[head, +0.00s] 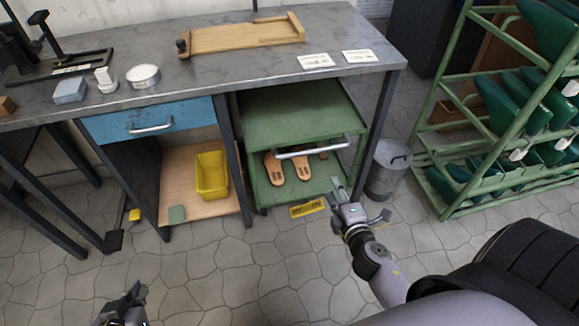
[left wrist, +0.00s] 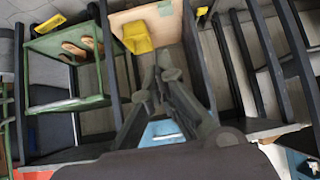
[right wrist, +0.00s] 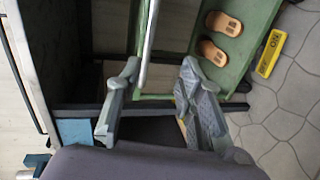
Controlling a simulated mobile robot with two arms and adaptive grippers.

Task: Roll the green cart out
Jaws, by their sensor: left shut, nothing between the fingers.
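The green cart (head: 295,112) stands under the workbench, right of the drawer unit. Its pale handle bar (head: 313,147) runs across the front, and a pair of tan sandals (head: 289,167) lies on its lower shelf. My right gripper (head: 362,200) is open and empty, low in front of the cart's right front. In the right wrist view, the handle bar (right wrist: 147,45) shows beyond and between the open fingers; contact cannot be seen. My left gripper (head: 126,302) is shut and empty, low at the bottom left of the head view, away from the cart. The left wrist view also shows the cart (left wrist: 68,104).
A yellow label (head: 308,209) lies on the floor at the cart's front. A metal bin (head: 388,172) stands right of the cart, and a green rack (head: 470,205) further right. A yellow bin (head: 211,176) sits left on a wooden shelf. The stone floor in front is mostly clear.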

